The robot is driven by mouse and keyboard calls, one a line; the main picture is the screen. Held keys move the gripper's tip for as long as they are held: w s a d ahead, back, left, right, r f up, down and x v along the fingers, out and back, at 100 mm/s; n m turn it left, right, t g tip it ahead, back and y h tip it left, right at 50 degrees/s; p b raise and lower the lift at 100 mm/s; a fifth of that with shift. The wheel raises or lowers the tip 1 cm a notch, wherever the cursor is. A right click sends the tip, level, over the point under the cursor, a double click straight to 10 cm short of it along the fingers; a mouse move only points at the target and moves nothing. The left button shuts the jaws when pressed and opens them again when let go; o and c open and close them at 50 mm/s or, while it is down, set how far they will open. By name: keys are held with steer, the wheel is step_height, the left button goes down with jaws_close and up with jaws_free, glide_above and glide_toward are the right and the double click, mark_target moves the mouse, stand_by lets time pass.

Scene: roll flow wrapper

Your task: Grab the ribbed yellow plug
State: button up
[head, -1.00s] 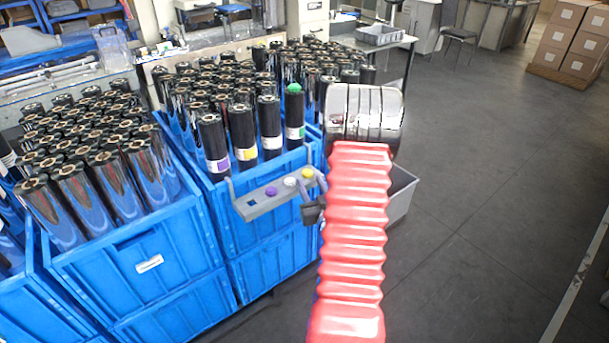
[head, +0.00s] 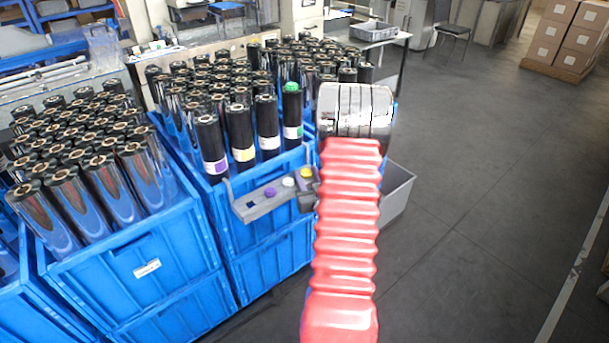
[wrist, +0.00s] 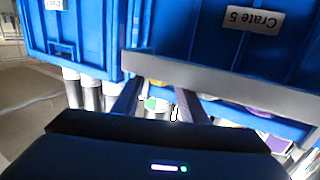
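The yellow plug (head: 306,174) sits at the right end of a grey rack (head: 245,208) hung on the front of a blue crate. A purple plug (head: 270,192) and a white plug (head: 288,183) sit to its left. Ribbing is too small to make out. My gripper (head: 307,186) is right at the yellow plug and hides part of it. In the wrist view my gripper (wrist: 155,105) has its two fingers apart. A sliver of the yellow plug (wrist: 156,82) shows between them, mostly hidden behind the rack's grey bar (wrist: 215,78). Contact cannot be told.
Blue crates (head: 150,268) full of dark rolls stand at the left. Front rolls have coloured labels; one (head: 292,115) has a green plug on top. A grey bin (head: 398,190) is partly behind my arm. The floor at the right is clear up to stacked boxes (head: 562,35).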

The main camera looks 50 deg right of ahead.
mark_target(308, 178)
steer(key=c, duration=0.8)
step_height(308, 178, up, 10)
stand_by(0.8)
stand_by(0.5)
